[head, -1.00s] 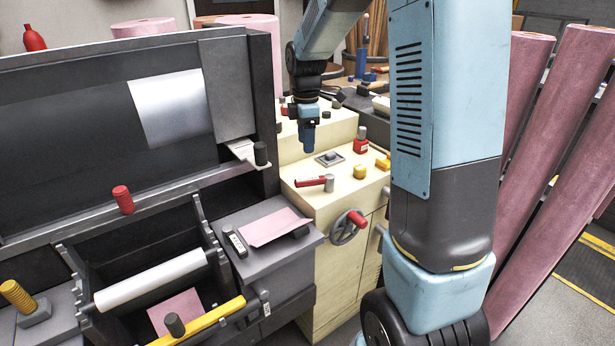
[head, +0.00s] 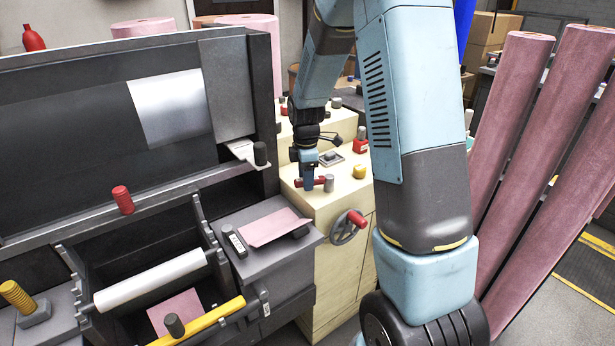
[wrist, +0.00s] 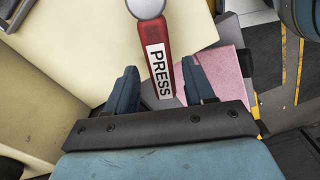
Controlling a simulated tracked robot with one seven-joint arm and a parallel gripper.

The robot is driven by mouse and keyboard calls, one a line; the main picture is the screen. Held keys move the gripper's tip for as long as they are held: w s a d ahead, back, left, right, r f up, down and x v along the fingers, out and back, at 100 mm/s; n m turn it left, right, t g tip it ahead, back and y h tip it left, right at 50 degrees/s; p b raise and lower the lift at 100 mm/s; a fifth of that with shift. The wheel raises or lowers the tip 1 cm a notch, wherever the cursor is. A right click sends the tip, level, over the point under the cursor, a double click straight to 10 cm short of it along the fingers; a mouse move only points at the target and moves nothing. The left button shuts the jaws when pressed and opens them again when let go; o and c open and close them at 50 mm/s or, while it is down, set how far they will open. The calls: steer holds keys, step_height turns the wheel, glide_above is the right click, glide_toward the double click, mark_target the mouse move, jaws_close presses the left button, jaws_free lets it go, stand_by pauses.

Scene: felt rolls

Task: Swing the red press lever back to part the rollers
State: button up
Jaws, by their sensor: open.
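The red press lever (wrist: 153,45) carries a white PRESS label and joins a round grey pivot at the top of the wrist view. Its free end lies between the two fingers of my gripper (wrist: 162,88), which stand apart with a gap on each side. In the head view the lever (head: 325,182) lies on the cream cabinet top beside its grey post (head: 329,183). My gripper (head: 308,184) is down at the lever's left end and hides part of it. The white roller (head: 150,280) is at lower left; whether it is parted from another cannot be told.
A red-knobbed handwheel (head: 348,228) is on the cabinet front. A yellow knob (head: 359,171) and a red-based knob (head: 360,143) stand right of the lever. A pink sheet (head: 265,227) lies on the grey ledge. Pink felt rolls (head: 510,130) lean at right.

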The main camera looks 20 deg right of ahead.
jaws_close()
stand_by(0.5)
steer(key=shift+r, duration=0.1)
